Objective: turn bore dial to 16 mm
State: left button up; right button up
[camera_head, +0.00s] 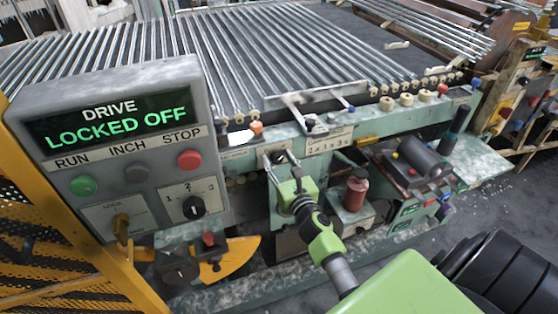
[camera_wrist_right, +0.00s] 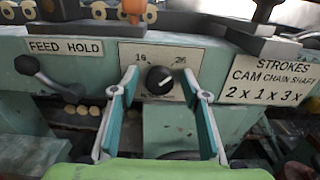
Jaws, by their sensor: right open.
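The bore dial (camera_wrist_right: 159,80) is a round black knob with a white pointer mark, on a pale plate (camera_wrist_right: 135,52) on the green machine front. Small numbers stand on the plate above it at left and right, the left one too blurred to read surely. My right gripper (camera_wrist_right: 160,76) is open, with one finger on each side of the dial and gaps showing between fingers and knob. In the head view my right gripper (camera_head: 279,161) reaches the machine front and mostly hides the dial. My left gripper is not in view.
The feed hold lever (camera_wrist_right: 45,80) sticks out left of the dial. A strokes sign (camera_wrist_right: 265,80) is at right. A control box (camera_head: 115,150) reading "DRIVE LOCKED OFF" stands at left beside a yellow guard (camera_head: 60,250). Glass tubes (camera_head: 220,60) lie across the machine top.

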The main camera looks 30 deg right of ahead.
jog(key=c, duration=1.1)
jog(key=shift+n, duration=0.4)
jog(key=n, duration=0.3)
jog(key=shift+n, duration=0.3)
jog(key=n, duration=0.4)
jog(key=shift+a+n, duration=0.1)
jog(key=shift+n, duration=0.2)
jog(key=n+p, duration=0.1)
jog(key=n, duration=0.3)
jog(key=shift+n, duration=0.3)
jog(key=shift+a+f+n+p, duration=0.15)
jog(key=shift+n+p, duration=0.45)
jog(key=shift+n, duration=1.6)
jog(key=shift+f, duration=0.1)
